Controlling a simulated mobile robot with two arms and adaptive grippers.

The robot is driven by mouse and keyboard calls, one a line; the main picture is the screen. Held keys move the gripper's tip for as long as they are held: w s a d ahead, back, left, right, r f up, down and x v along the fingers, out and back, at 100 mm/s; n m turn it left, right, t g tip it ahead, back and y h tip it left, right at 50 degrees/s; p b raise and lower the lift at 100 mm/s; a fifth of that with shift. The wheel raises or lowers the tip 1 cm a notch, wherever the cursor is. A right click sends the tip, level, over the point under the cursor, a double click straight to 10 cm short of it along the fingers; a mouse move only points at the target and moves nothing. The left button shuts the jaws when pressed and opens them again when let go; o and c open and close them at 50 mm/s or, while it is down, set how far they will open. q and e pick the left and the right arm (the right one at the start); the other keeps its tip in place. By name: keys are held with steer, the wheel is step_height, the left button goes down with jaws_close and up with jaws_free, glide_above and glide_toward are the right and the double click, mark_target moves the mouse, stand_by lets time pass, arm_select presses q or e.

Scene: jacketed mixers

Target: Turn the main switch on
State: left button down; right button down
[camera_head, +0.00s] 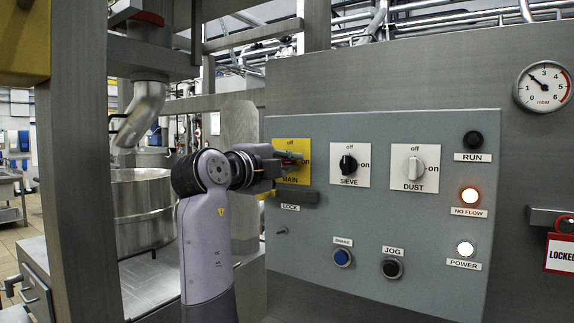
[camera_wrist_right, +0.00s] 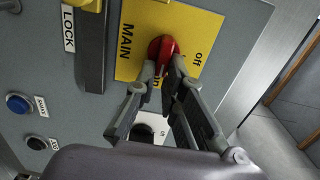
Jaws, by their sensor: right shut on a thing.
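The main switch has a red knob (camera_wrist_right: 163,46) on a yellow plate (camera_head: 304,147) at the upper left of the grey control panel. The plate also shows in the wrist view (camera_wrist_right: 208,28), marked "off" and "MAIN"; its "on" mark is mostly covered there. My right gripper (camera_wrist_right: 164,70) is shut on the red knob, one finger on each side. In the head view the right gripper (camera_head: 283,165) covers much of the plate and knob. I cannot tell exactly which mark the knob points to. My left gripper is not in view.
The SIEVE switch (camera_head: 348,165) and DUST switch (camera_head: 414,170) are to the right. A dark bar (camera_head: 305,197) labelled LOCK is just below the main plate. The NO FLOW lamp (camera_head: 469,196) glows orange, and the POWER lamp (camera_head: 465,249) looks white. A LOCKED tag (camera_head: 562,257) hangs far right.

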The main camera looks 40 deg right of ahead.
steer(key=shift+f, duration=0.1)
stand_by(0.4)
steer(key=c, duration=1.7)
jaws_free()
steer(key=v, duration=0.7)
steer(key=shift+s+a, duration=0.1)
steer(key=shift+a, duration=0.15)
